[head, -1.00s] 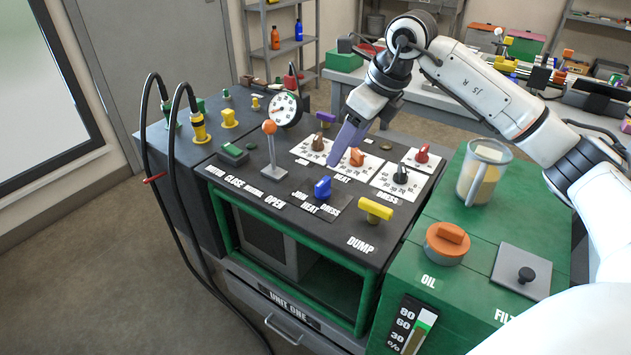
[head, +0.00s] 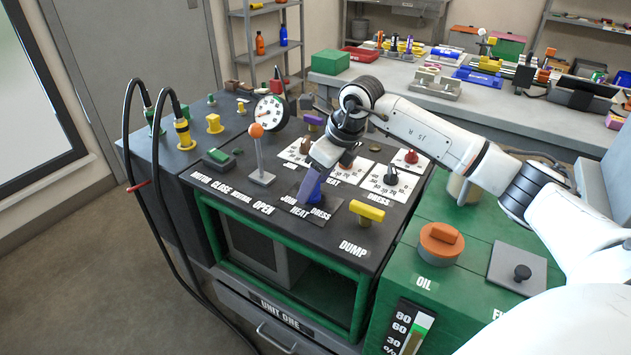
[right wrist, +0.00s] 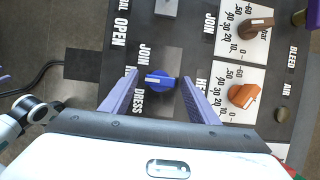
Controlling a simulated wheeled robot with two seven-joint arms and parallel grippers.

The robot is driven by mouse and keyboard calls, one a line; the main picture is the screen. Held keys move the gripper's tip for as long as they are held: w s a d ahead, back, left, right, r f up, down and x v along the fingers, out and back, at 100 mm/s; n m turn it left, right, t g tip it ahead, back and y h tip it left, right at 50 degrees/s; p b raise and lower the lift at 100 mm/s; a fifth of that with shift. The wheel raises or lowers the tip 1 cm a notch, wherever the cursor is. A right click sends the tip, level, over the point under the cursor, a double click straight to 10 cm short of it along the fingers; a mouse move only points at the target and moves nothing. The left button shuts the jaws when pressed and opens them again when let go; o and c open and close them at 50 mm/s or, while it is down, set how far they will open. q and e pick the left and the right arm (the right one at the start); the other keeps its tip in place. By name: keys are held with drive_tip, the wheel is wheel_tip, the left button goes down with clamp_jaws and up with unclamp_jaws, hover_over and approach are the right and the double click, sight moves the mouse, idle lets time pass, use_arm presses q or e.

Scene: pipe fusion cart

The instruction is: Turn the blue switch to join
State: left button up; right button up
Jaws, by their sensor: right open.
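The blue switch (right wrist: 158,82) is on the dark panel of the cart, beside the labels JOIN, HEAT and DRESS. In the right wrist view its handle lies sideways, with its left end towards the HEAT label, which is partly hidden by a finger. My right gripper (right wrist: 160,77) is open, with one purple finger on each side of the switch and gaps between. In the head view my right gripper (head: 314,172) is down over the switch and hides most of it. My left gripper cannot be made out.
A yellow DUMP handle (head: 367,211) stands right of the switch. A lever with an orange ball (head: 256,131) stands to its left. Orange (right wrist: 243,95) and brown (right wrist: 257,29) dial knobs are close to the right finger. A gauge (head: 271,110) stands behind.

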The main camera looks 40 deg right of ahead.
drive_tip(key=c, duration=1.1)
drive_tip(key=shift+o, duration=0.2)
drive_tip(key=m+h, duration=0.1)
drive_tip(key=m, duration=0.3)
drive_tip(key=shift+a+m+t+h, duration=0.2)
drive_tip(key=shift+m+t+h, duration=0.1)
drive_tip(key=shift+h, duration=0.1)
drive_tip(key=m+h, duration=0.2)
drive_tip(key=m, duration=0.3)
drive_tip(key=shift+a, duration=0.1)
drive_tip(key=shift+m, duration=0.3)
drive_tip(key=o, duration=1.1)
drive_tip(key=shift+c, duration=0.2)
